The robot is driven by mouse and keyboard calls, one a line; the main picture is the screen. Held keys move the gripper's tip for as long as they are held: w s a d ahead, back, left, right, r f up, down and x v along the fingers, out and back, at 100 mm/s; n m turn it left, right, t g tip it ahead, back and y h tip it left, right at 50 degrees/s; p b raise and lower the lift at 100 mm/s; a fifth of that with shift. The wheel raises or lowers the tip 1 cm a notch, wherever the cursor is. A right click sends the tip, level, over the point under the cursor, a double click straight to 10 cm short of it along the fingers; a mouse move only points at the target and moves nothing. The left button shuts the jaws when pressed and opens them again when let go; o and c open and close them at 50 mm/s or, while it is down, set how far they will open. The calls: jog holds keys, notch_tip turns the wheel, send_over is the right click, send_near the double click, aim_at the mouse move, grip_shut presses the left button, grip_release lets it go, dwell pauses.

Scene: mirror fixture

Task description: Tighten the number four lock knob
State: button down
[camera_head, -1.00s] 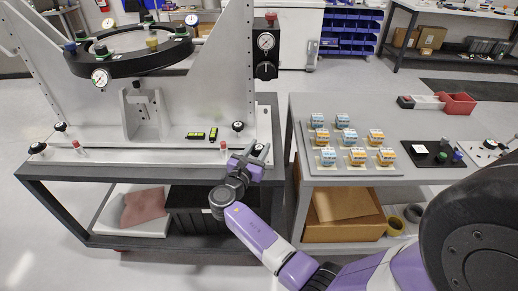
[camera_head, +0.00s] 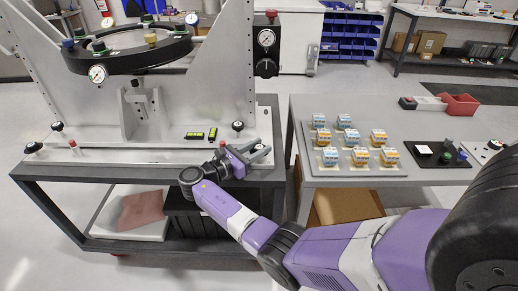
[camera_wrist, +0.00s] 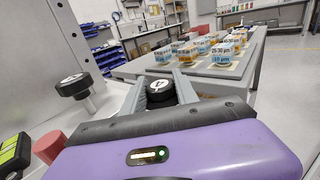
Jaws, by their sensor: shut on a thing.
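The number four lock knob (camera_wrist: 161,91) is black with a white mark on its top. In the wrist view it sits between the two fingers of my gripper (camera_wrist: 159,92), which is shut on it. In the head view my gripper (camera_head: 256,153) is at the front right corner of the fixture's pale base plate (camera_head: 150,156), and the knob there is not clear behind the fingers. Another black knob with a white mark (camera_wrist: 75,86) stands to the left in the wrist view. It is also on the plate in the head view (camera_head: 238,126).
A red-topped part (camera_wrist: 48,148) and a yellow-green device (camera_wrist: 14,154) are close to my gripper's left. The mirror ring (camera_head: 128,54) stands above the plate. A grey table (camera_head: 390,115) with labelled blocks is to the right, across a gap.

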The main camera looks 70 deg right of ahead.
jog(key=c, duration=0.9)
grip_release()
jog(key=shift+c, duration=0.2)
jog(key=shift+b+v, duration=0.35)
jog(key=shift+v, duration=3.6)
